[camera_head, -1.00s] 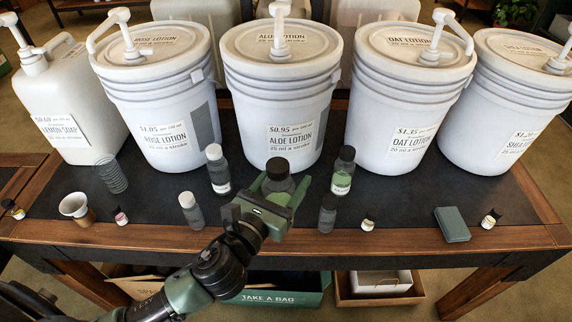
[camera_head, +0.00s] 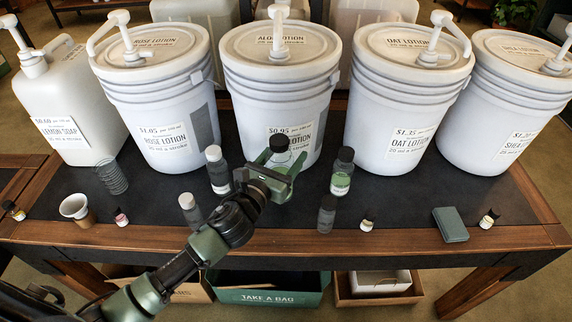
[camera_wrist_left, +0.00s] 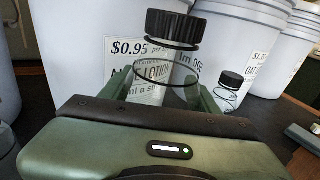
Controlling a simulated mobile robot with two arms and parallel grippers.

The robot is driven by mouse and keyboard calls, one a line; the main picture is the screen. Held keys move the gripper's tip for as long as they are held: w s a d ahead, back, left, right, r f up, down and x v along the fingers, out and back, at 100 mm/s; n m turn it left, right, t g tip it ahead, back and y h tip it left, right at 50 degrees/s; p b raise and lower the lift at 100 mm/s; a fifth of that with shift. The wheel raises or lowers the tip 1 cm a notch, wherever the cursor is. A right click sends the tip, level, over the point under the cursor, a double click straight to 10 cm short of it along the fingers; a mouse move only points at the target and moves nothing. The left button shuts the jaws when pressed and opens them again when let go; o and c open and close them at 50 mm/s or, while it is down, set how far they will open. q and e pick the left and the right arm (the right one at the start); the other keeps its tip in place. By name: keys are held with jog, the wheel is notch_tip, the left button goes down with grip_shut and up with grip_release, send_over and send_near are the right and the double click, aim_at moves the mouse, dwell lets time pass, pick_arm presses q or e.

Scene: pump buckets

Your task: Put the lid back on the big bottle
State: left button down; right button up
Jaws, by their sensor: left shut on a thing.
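My left gripper (camera_head: 279,173) is shut on a clear bottle (camera_wrist_left: 165,62) in front of the aloe lotion bucket (camera_head: 277,100). A black ribbed lid (camera_head: 279,143) is at the top of this bottle, above my fingers. In the left wrist view the lid (camera_wrist_left: 174,28) looks level on the neck; I cannot tell whether it is fully seated. The bottle's lower part is hidden behind my gripper. My right gripper is not in view.
A bottle with green contents (camera_head: 342,172) stands to the right, a white-capped bottle (camera_head: 217,170) to the left. Smaller bottles (camera_head: 327,213) (camera_head: 190,211) stand nearer the front. A grey-green box (camera_head: 450,224) lies at the right. Large pump buckets line the back.

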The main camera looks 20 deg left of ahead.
pick_arm(q)
notch_tip(320, 180, down, 3)
jog(key=shift+s+f+b, duration=0.1)
jog(key=shift+f+b, duration=0.05)
jog(key=shift+b, duration=0.35)
jog(key=shift+w+f, duration=0.25)
jog(key=shift+f, duration=0.2)
jog(key=shift+c, duration=1.9)
grip_release()
jog(key=shift+r, duration=0.1)
